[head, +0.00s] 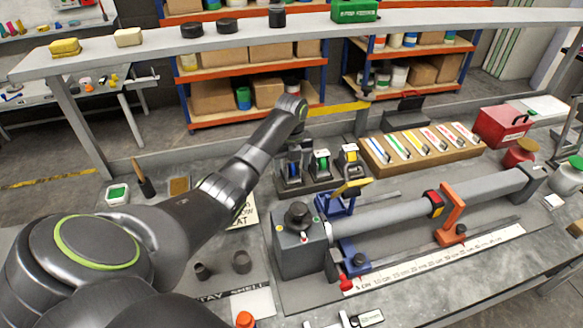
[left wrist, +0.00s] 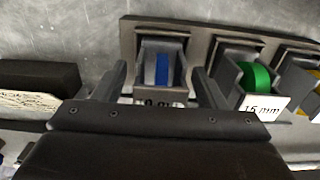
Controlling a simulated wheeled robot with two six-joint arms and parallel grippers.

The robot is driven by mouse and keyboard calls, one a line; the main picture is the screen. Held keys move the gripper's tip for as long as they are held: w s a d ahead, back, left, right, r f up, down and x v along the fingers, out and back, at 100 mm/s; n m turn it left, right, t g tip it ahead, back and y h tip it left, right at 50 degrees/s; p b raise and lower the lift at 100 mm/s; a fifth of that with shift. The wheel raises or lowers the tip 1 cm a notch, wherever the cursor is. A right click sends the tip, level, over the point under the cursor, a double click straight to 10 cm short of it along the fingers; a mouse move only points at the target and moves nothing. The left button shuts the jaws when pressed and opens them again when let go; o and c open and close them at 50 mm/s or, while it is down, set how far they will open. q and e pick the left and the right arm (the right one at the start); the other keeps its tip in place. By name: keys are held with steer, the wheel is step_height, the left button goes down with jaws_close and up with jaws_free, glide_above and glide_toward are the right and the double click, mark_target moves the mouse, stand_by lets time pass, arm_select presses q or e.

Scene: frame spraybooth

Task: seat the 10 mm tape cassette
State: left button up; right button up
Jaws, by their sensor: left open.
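The cassette with blue tape (left wrist: 162,72) stands in the left bay of the dark rack (head: 322,185). Its label is partly hidden by my gripper, with "0 m" readable. My left gripper (left wrist: 163,88) is open, with one finger on each side of this cassette; I cannot tell whether they touch it. In the head view my left gripper (head: 293,155) comes down over the rack's left end and partly hides the blue cassette. A green cassette (left wrist: 257,77) labelled 15 mm and a yellow cassette (head: 349,155) stand to its right. My right gripper is not in view.
A grey machine (head: 300,250) with a long bar, a blue clamp (head: 345,197) and an orange bracket (head: 452,212) lies in front of the rack. A wooden tray of coloured strips (head: 425,150) and a red box (head: 502,125) stand to the right.

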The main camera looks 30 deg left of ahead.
arm_select(q)
steer(key=c, duration=1.1)
steer(key=shift+r, duration=0.55)
step_height(320, 180, up, 3)
steer(key=shift+w+r+b, duration=0.1)
steer(key=shift+r+b, duration=0.05)
steer(key=shift+b, duration=0.5)
step_height(320, 180, up, 5)
steer(key=shift+f+p, duration=0.1)
steer(key=shift+p, duration=1)
steer(key=shift+d+r+p, duration=0.1)
steer(key=shift+r+p, duration=0.35)
steer(key=shift+p, duration=0.05)
steer(key=s+d+p, duration=0.4)
steer(key=d+p, duration=0.7)
steer(key=d, duration=0.4)
steer(key=shift+f, duration=2.45)
steer(key=shift+f+b, duration=0.6)
steer(key=shift+f, duration=0.3)
